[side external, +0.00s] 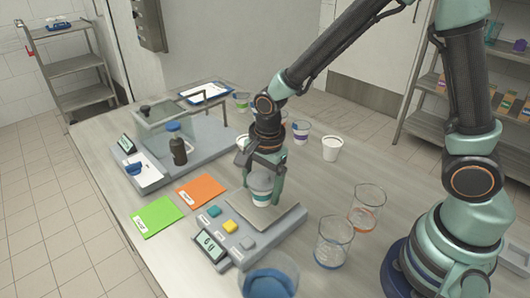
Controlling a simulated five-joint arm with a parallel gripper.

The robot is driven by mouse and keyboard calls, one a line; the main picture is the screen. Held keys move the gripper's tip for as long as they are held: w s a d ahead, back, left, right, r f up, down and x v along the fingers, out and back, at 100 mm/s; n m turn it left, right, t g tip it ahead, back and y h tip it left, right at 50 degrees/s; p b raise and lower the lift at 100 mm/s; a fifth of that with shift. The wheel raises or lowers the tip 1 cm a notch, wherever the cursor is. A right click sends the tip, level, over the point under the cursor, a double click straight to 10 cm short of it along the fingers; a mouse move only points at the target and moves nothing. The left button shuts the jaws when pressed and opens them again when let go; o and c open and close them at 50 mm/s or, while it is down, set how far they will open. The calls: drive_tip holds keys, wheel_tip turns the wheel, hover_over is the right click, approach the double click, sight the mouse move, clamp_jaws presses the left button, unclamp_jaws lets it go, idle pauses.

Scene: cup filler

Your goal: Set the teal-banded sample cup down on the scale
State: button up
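My gripper (264,185) points down with its fingers on either side of a white cup with a teal band (260,197) and is shut on it. The cup is upright, over or on the plate of the low grey scale (283,228). I cannot tell whether the cup's base touches the plate. The scale has a display at its front left corner and teal, yellow and grey buttons. The fingers hide part of the cup's sides.
Glass beakers (367,208) stand right of the scale, and a blue-filled container (268,283) is in front. Green (156,216) and orange (201,190) cards lie left. A glass-shielded balance (148,180) and a purple-banded cup (300,131) stand behind, with a white cup (332,148).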

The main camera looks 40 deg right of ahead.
drive_tip(key=shift+o, duration=0.2)
drive_tip(key=r, duration=0.8)
drive_tip(key=s+r, duration=0.1)
drive_tip(key=r, duration=0.3)
drive_tip(key=shift+d+r, duration=0.15)
drive_tip(key=shift+d, duration=0.05)
drive_tip(key=s+d+r+n+t, duration=0.2)
drive_tip(key=d+n, duration=0.3)
drive_tip(key=n, duration=0.3)
drive_tip(key=s+d+r+n+t, duration=0.2)
drive_tip(key=s+d+r+n, duration=0.2)
drive_tip(key=n, duration=0.3)
drive_tip(key=shift+s+d+n, duration=0.35)
drive_tip(key=shift+d+n, duration=0.05)
drive_tip(key=shift+d, duration=0.2)
